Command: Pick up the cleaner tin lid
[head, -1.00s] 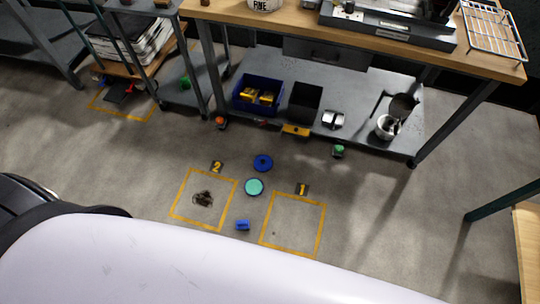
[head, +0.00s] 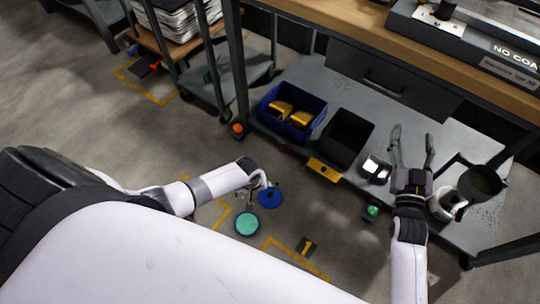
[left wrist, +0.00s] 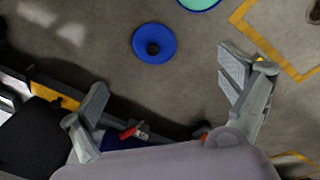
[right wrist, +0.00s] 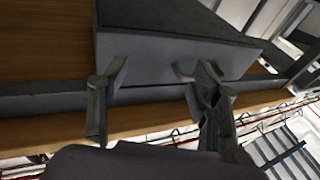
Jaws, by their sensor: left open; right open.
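A round blue lid (head: 271,198) with a dark centre lies on the floor. It also shows in the left wrist view (left wrist: 140,48), just ahead of the fingers. A round tin with a teal face (head: 247,224) lies beside it, nearer my body. My left gripper (head: 258,188) reaches down at the lid's upper left edge in the head view; in the left wrist view the gripper (left wrist: 166,88) is open, with nothing between its fingers. My right gripper (head: 411,145) is open and empty, raised in front of the bench's lower shelf.
The grey lower shelf holds a blue bin (head: 293,112) with yellow items, a black bin (head: 347,137) and metal pots (head: 481,183). Bench legs and a cart (head: 212,85) stand behind. Yellow floor tape and a number marker (head: 306,247) lie near the tin.

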